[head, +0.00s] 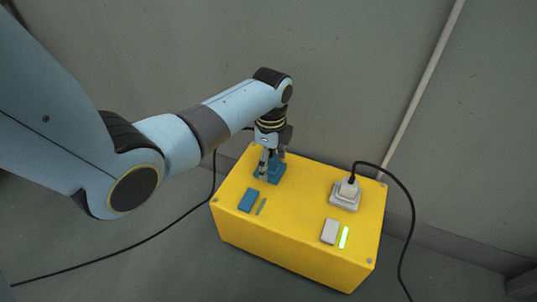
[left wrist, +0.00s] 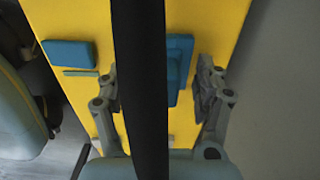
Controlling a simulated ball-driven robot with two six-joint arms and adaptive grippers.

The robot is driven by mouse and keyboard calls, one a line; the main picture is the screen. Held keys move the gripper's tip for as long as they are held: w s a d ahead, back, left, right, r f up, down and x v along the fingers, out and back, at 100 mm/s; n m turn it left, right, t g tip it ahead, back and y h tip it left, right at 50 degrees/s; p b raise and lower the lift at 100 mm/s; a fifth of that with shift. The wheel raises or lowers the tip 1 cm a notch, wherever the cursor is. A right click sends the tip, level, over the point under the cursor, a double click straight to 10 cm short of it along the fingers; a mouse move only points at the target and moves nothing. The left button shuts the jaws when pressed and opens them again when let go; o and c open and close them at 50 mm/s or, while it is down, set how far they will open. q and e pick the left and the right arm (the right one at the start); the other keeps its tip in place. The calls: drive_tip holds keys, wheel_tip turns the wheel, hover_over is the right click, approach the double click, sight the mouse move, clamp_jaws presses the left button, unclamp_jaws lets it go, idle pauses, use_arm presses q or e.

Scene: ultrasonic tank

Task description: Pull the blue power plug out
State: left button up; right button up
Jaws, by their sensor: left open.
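The blue power plug (left wrist: 174,70) sits at the blue socket (head: 273,177) on top of a yellow box (head: 290,250). In the left wrist view its blue body shows partly behind a black cable (left wrist: 140,90) that crosses the whole picture. My left gripper (head: 267,163) points down over the plug from above. In the left wrist view my left gripper (left wrist: 158,88) is open, with one finger on each side of the plug and cable. A gap shows between the right finger and the blue plug; the left contact side is hidden by the cable. My right gripper is not in view.
A white plug (head: 348,186) with a black cable stands in a white socket (head: 344,201). A blue switch (head: 249,200) has an unlit bar beside it. A white switch (head: 330,231) is beside a lit green bar (head: 344,237). A grey wall stands behind the box.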

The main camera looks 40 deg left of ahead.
use_arm(q)
drive_tip(key=shift+p, duration=0.3)
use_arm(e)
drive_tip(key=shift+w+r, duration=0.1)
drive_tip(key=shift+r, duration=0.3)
use_arm(q)
drive_tip(key=shift+c, duration=0.2)
clamp_jaws()
drive_tip(key=shift+r, duration=0.1)
drive_tip(key=shift+r+p, duration=2.8)
drive_tip(key=shift+r, duration=0.15)
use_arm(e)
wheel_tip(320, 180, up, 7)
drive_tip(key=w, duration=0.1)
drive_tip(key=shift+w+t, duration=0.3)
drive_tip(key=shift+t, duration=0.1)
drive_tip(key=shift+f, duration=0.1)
